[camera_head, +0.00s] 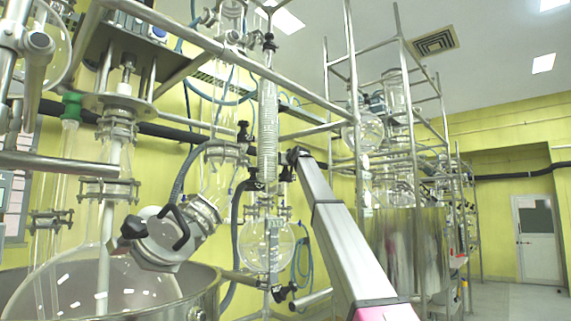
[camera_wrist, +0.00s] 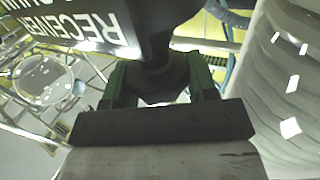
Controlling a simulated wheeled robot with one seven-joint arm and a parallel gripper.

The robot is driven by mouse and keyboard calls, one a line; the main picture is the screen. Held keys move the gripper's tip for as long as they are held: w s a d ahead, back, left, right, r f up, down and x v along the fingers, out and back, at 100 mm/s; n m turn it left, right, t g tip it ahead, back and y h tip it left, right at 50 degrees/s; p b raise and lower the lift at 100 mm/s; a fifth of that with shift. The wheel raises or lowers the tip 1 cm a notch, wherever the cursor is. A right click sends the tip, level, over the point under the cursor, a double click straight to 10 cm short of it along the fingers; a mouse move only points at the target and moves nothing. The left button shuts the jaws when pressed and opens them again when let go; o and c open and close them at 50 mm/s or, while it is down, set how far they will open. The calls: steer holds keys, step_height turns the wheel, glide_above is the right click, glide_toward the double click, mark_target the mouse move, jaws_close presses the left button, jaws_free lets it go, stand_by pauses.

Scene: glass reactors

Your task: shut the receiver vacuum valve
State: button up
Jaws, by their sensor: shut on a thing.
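The receiver vacuum valve shows in the wrist view as a black handle (camera_wrist: 160,78) below a black label plate (camera_wrist: 75,28) with white letters, partly cut off, reading "RECEIVER" and part of a second word. My gripper (camera_wrist: 161,88) has its two green fingers on either side of the handle and is shut on it. The angle of the valve is hard to tell. In the head view my arm reaches up to the dark fittings beside the coiled glass condenser (camera_head: 268,130); the fingers are too small to make out there. A round receiver flask (camera_head: 266,245) hangs below the condenser.
A large glass vessel (camera_head: 60,285) in a metal bath (camera_head: 205,295) stands at the left. Metal frame bars (camera_head: 235,60) cross above the glassware. A second reactor rig (camera_head: 395,150) stands to the right. Open floor (camera_head: 515,300) shows at the far right.

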stand_by(0.4)
steer(key=o, duration=0.9)
steer(key=shift+s, duration=0.1)
steer(key=v, duration=1)
steer(key=shift+s, duration=0.4)
steer(key=shift+f, duration=0.1)
